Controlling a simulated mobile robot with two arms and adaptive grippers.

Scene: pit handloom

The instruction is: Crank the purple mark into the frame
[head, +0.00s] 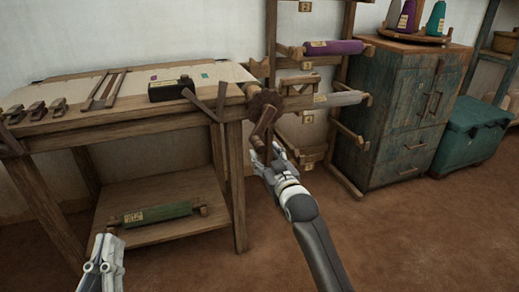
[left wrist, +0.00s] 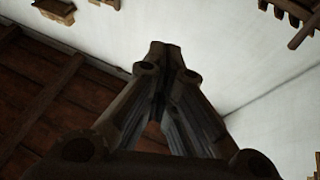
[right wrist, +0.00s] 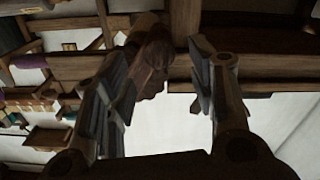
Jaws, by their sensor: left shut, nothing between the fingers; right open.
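A small purple mark (head: 153,78) shows on the pale cloth (head: 225,72) stretched over the loom table. A narrow, open wooden frame (head: 104,90) lies on the cloth to the left of the mark, apart from it. A wooden crank (head: 263,122) with a toothed wheel (head: 266,103) sits at the loom's right end. My right gripper (head: 268,152) is open at the crank's lower end; in the right wrist view, a brown wooden piece (right wrist: 153,55) shows between its fingers, contact unclear. My left gripper (head: 109,243) is shut and empty, low in front of the loom.
A black box (head: 172,90) with a label and several wooden blocks (head: 38,110) lie on the loom top. A teal mark (head: 205,75) is right of the purple one. A rack with rolls (head: 333,47) and a green cabinet (head: 400,110) stand right. The floor in front is clear.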

